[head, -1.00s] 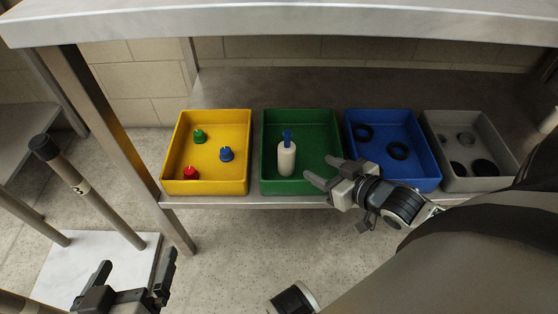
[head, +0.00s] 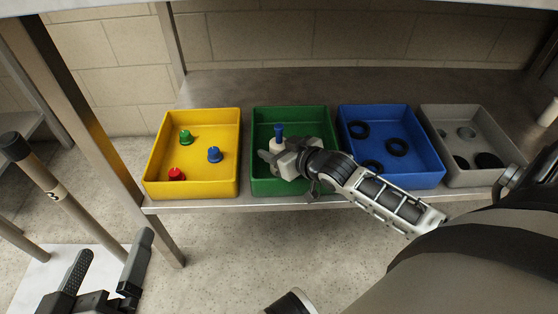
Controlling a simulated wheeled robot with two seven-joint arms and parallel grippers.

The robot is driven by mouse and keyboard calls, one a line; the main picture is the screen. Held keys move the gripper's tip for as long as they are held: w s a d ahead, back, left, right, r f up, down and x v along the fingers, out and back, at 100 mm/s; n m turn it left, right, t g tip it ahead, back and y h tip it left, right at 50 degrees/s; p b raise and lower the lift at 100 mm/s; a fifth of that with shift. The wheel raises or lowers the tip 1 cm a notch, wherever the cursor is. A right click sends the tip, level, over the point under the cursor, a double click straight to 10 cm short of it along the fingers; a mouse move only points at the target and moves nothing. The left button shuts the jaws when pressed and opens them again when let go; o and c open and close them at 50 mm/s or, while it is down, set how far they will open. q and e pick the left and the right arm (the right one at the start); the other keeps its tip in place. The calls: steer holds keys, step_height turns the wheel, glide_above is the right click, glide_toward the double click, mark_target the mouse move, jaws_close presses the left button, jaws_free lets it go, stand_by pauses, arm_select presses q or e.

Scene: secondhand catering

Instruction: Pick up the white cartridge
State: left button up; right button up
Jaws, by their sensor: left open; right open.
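The white cartridge (head: 279,141) with a blue top stands upright in the green bin (head: 262,185). My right gripper (head: 268,160) has its open fingers at the cartridge, over the green bin. The gripper hides the lower part of the cartridge, so I cannot tell whether the fingers touch it. My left gripper (head: 106,272) is open and empty at the lower left, well away from the bins.
A yellow bin (head: 190,188) with green, blue and red knobs stands to the left. A blue bin (head: 420,180) with black rings and a grey bin (head: 478,179) stand to the right. A metal post (head: 85,130) rises at the left. A shelf top overhangs above.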

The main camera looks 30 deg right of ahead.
steer(key=shift+w+a+f, duration=0.1)
steer(key=shift+w+f, duration=0.15)
steer(key=shift+w, duration=0.3)
steer(key=c, duration=0.8)
steer(key=shift+r, duration=0.1)
